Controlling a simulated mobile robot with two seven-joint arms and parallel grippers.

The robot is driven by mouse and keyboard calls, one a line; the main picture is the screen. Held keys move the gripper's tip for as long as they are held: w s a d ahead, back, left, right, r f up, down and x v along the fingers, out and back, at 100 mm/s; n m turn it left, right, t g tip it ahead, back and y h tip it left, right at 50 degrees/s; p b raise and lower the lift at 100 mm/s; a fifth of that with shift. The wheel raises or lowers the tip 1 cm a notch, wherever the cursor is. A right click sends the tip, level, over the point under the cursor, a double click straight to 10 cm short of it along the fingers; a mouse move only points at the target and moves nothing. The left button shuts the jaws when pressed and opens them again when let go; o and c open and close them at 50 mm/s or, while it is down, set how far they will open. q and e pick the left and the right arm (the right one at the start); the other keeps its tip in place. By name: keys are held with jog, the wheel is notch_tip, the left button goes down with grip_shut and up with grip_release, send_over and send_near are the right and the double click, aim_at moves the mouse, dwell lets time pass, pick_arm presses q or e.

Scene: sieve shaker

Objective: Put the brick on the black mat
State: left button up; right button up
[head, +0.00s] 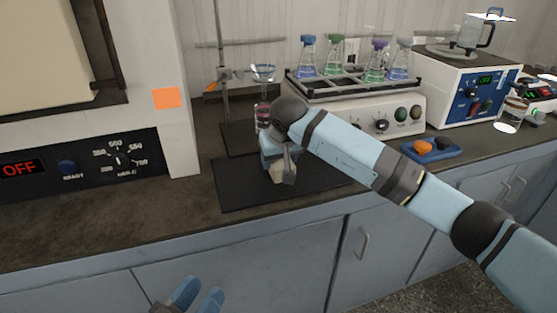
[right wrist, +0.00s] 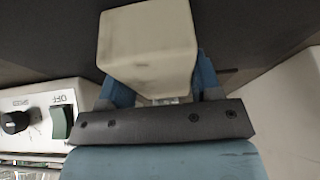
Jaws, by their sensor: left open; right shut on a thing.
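The cream-coloured brick (right wrist: 148,45) is between the blue fingers of my right gripper, filling the upper middle of the right wrist view. In the head view the brick (head: 277,174) is mostly hidden by my right gripper (head: 279,165), which is shut on it. Both are over the black mat (head: 238,193), left of its middle. I cannot tell whether the brick touches the mat. My left gripper (head: 197,299) is open and empty, low in front of the counter.
A stand (head: 222,75) with a flask is behind the mat. A shaker with several flasks (head: 350,100) is at the back right. A furnace with a dial panel (head: 90,160) is on the left. A blue tray (head: 432,150) is further right.

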jog(key=shift+r, duration=0.1)
jog(key=o, duration=1.1)
pick_arm(q)
jog(key=shift+r, duration=0.2)
pick_arm(e)
jog(key=shift+r, duration=0.15)
jog(key=p+v, duration=0.2)
jog(key=v, duration=0.8)
jog(key=shift+s+r, duration=0.15)
jog(key=shift+r, duration=0.1)
pick_arm(q)
jog(key=shift+s+a+f+g+y, duration=0.1)
jog(key=shift+a+f+g+y, duration=0.25)
jog(key=shift+f, duration=0.55)
jog(key=shift+w+a+f+g+y, duration=0.1)
jog(key=shift+a+f+g+y, duration=0.3)
jog(key=shift+f, duration=0.45)
jog(key=shift+s+a+f+g+y, duration=0.15)
jog(key=shift+f+g+y, duration=0.25)
jog(key=shift+f, duration=0.5)
pick_arm(e)
jog(key=shift+s+d+r, duration=0.15)
jog(key=shift+s+r, duration=0.1)
jog(key=shift+r, duration=0.25)
